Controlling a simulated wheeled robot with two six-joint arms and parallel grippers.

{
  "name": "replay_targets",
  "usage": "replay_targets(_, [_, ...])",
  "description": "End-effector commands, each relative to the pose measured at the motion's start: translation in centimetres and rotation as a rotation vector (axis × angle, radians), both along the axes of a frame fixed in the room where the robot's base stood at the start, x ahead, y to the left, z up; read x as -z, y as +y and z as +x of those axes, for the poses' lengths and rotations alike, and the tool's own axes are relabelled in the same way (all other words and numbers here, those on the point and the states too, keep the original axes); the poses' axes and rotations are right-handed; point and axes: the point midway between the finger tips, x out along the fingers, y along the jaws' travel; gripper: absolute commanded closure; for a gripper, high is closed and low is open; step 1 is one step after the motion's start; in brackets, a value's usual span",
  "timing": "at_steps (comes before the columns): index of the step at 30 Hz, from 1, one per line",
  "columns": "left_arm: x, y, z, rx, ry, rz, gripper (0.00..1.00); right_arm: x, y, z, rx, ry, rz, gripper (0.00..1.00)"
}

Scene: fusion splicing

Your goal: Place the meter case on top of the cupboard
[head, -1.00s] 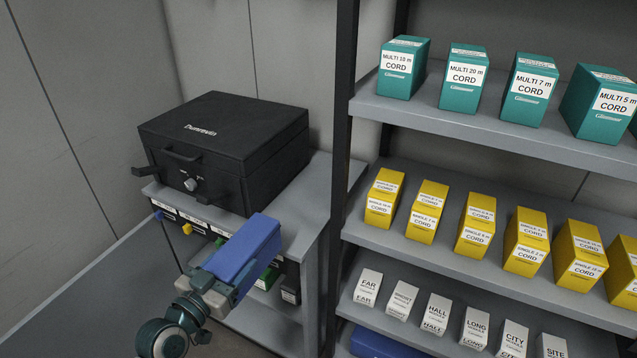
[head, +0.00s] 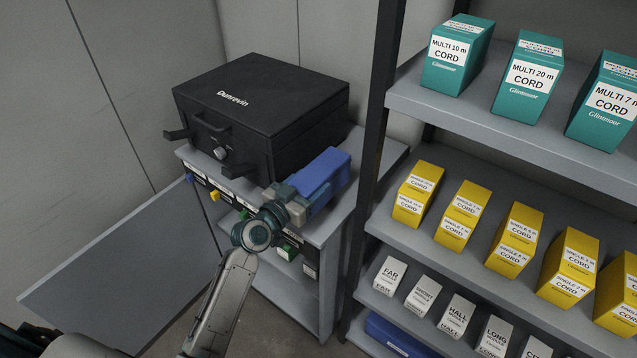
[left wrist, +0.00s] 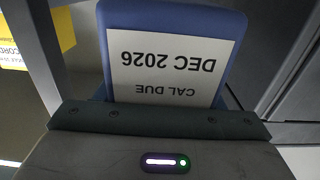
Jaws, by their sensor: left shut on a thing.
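The meter case (head: 322,177) is a blue box held in my left gripper (head: 296,196). It also shows in the left wrist view (left wrist: 170,18), with a white label reading "CAL DUE DEC 2026" upside down. My left gripper is shut on one end of it. The cupboard (head: 378,160) is grey, with an open front. In the head view the case overlaps the front right part of its top, right of a black box. I cannot tell whether the case touches the top. My right gripper is not in view.
The black "Dunrevin" box (head: 262,100) fills the left and middle of the cupboard top. A bare strip lies to its right. The cupboard door (head: 120,265) hangs open to the left. A shelf rack (head: 500,125) with teal, yellow and white boxes stands close on the right.

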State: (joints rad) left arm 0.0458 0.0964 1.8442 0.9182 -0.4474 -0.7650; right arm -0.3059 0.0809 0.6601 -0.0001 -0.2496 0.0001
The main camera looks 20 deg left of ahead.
Motion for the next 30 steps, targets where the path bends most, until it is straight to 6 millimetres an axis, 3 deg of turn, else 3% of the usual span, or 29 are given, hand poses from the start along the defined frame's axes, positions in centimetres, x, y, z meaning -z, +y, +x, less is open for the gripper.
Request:
replay_targets(3, [-0.1,-0.5,2.0,0.000,-0.002,-0.004,0.78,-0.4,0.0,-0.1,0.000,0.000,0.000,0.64])
replay_targets(11, [0.3,-1.1,4.0,0.000,-0.002,-0.003,0.78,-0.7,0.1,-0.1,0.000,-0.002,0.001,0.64])
replay_targets(15, [2.8,-1.0,3.8,0.000,0.002,-0.002,0.78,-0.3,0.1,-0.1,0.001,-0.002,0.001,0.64])
replay_targets(18, [3.6,-1.0,3.8,-0.001,-0.001,-0.003,0.78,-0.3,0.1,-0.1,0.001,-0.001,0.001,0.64])
replay_targets(30, [4.1,-1.0,3.8,-0.001,-0.003,0.000,0.78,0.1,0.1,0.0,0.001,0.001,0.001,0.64])
